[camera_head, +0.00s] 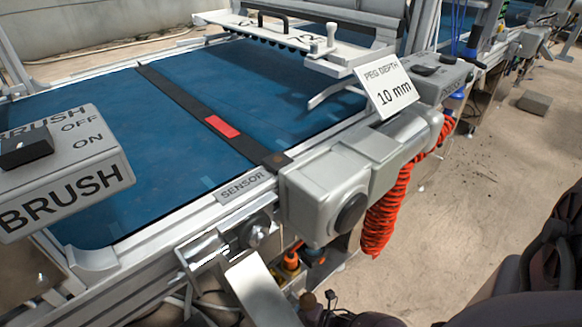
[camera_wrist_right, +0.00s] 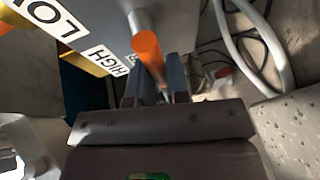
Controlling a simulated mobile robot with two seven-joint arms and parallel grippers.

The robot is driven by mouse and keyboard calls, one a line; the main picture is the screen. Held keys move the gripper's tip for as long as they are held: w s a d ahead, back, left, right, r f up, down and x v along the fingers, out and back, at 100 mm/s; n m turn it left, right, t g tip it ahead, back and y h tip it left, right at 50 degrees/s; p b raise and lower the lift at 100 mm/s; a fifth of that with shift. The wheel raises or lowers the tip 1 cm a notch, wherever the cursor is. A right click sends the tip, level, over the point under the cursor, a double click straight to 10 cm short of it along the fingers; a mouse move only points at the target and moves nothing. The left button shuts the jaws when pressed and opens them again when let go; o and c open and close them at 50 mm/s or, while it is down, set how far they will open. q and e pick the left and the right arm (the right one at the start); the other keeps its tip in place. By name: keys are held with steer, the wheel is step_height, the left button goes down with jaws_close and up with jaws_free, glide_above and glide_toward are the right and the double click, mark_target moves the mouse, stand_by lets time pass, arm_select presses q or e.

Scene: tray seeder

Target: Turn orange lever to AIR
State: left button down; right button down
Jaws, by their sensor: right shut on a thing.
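The orange lever (camera_wrist_right: 149,50) shows in the right wrist view, with its rounded end toward the camera, beside a grey panel (camera_wrist_right: 100,22). My right gripper (camera_wrist_right: 153,88) is shut on the orange lever, with one dark finger on each side of it. Labels reading LOW and HIGH (camera_wrist_right: 104,60) are on the panel. Another label is mostly hidden behind the lever, and no AIR label is readable. In the head view a small orange part (camera_head: 291,261) shows below the machine's edge; I cannot tell if it is the lever. My left gripper is not in view.
In the head view a blue conveyor belt (camera_head: 110,130) runs past a BRUSH switch box (camera_head: 75,165), a grey motor housing (camera_head: 318,190) and a 10 mm peg depth sign (camera_head: 388,92). A coiled orange hose (camera_head: 380,215) hangs beside it. Pale hoses (camera_wrist_right: 250,60) lie right of the gripper.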

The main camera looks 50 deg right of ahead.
steer(key=c, duration=1.1)
jaws_free()
arm_select(q)
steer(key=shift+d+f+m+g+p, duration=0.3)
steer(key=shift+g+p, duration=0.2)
steer(key=shift+p, duration=0.6)
arm_select(e)
steer(key=v, duration=1.1)
steer(key=shift+w, duration=0.1)
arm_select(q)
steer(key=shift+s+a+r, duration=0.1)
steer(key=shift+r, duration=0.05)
